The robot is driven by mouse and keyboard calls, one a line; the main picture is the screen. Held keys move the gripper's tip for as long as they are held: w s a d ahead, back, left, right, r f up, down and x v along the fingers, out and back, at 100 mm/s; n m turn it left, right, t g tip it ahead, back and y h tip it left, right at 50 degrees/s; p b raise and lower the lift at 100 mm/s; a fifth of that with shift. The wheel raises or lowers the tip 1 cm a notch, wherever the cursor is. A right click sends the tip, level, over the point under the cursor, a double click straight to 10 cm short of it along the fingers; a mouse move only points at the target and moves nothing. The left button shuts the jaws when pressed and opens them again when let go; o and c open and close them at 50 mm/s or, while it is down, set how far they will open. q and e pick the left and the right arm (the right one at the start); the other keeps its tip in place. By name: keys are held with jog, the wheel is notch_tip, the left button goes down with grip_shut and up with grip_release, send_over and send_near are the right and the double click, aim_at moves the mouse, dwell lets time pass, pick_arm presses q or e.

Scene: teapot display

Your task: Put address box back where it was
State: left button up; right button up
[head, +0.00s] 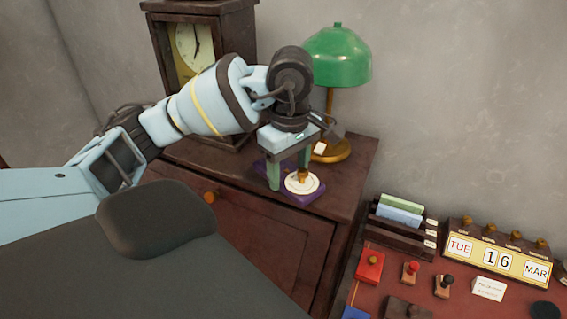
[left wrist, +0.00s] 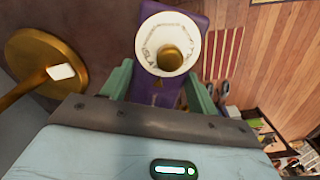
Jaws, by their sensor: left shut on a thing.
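A purple address box (head: 306,199) with a white lettered dial (head: 302,184) and a brass knob (head: 303,175) is at the right part of the dark wooden cabinet top, in front of the green lamp. My left gripper (head: 288,176) points down with its green fingers at the box. In the left wrist view the fingers (left wrist: 158,88) stand on either side of the purple box (left wrist: 192,22), shut on it, with the dial (left wrist: 150,38) facing the camera. I cannot tell whether the box rests on the cabinet or hangs just above it. My right gripper is not in view.
The green lamp (head: 337,57) on its brass base (head: 334,153) stands close behind the gripper. A wooden clock (head: 165,60) stands at the back left. A lower red desk at right holds a letter rack (head: 395,232), stamps and a calendar (head: 500,258).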

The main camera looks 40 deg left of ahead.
aim_at(284, 165)
pick_arm(q)
jog(key=shift+w+a+f, duration=0.15)
jog(key=shift+w+a, duration=0.8)
jog(key=shift+a, duration=0.3)
jog(key=shift+w+a+f, duration=0.15)
jog(key=shift+w+a, duration=0.8)
jog(key=shift+a, duration=0.25)
notch_tip(284, 165, down, 3)
jog(key=shift+f+p, duration=0.1)
jog(key=shift+p, duration=0.3)
jog(key=shift+f, duration=0.1)
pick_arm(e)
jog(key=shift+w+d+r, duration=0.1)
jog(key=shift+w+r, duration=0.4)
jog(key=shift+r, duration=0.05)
pick_arm(q)
jog(key=shift+d, duration=0.1)
jog(key=shift+f, duration=0.15)
jog(key=o, duration=1)
jog(key=shift+o, duration=0.2)
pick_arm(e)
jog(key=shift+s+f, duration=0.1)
